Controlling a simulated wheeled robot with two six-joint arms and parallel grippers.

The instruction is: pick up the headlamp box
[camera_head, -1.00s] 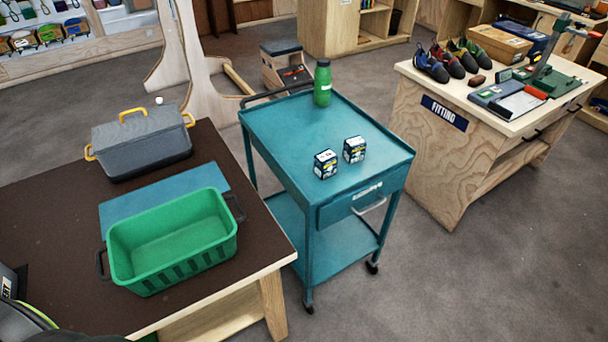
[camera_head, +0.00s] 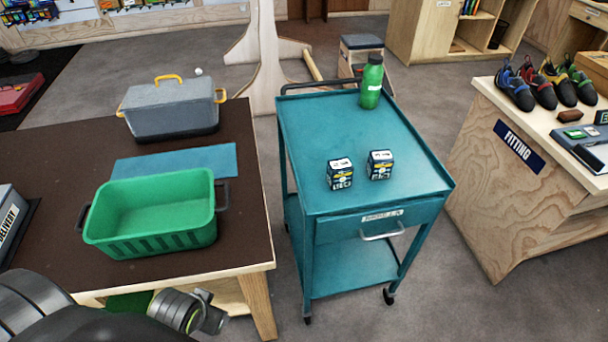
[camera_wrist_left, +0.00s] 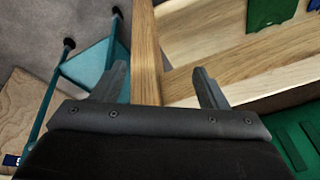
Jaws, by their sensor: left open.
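Two small dark boxes with white and yellow printing, apparently headlamp boxes, stand apart on the teal cart (camera_head: 318,125) in the head view: a left box (camera_head: 340,175) and a right box (camera_head: 380,165). Their print is too small to read surely. My left arm shows at the bottom left of the head view, well below and left of both boxes. My left gripper (camera_wrist_left: 162,88) is open and empty in the left wrist view, above the wooden table's edge and leg. No box shows in that view. My right gripper is out of sight.
A green bottle (camera_head: 371,82) stands at the cart's back. The brown-topped table (camera_head: 50,150) to the left holds a green crate (camera_head: 150,242), a teal mat and a grey lidded box (camera_head: 170,110). A fitting bench (camera_head: 500,205) stands right. The cart's front top is clear.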

